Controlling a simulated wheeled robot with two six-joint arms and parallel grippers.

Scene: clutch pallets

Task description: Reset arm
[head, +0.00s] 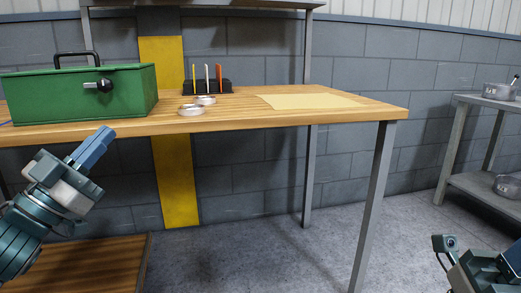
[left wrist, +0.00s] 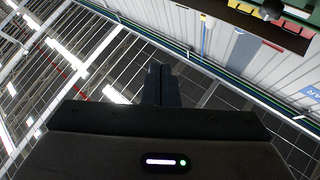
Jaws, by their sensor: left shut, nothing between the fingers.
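My left gripper (head: 100,140) is raised in front of the wooden workbench at the left, below the green box. Its blue fingers are together and empty, pointing up and to the right. In the left wrist view the closed dark fingers (left wrist: 161,85) point up, with nothing between them. Part of my right arm's end (head: 472,268) shows at the bottom right corner of the head view, low over the floor. It is cut off by the frame, and whether its jaws are open does not show.
The workbench (head: 285,118) carries a green toolbox (head: 125,92), two metal rings (head: 191,110), a black holder (head: 207,88) with coloured tools and a tan sheet (head: 312,101). A grey shelf (head: 480,188) with metal bowls stands at right. Floor between them is clear.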

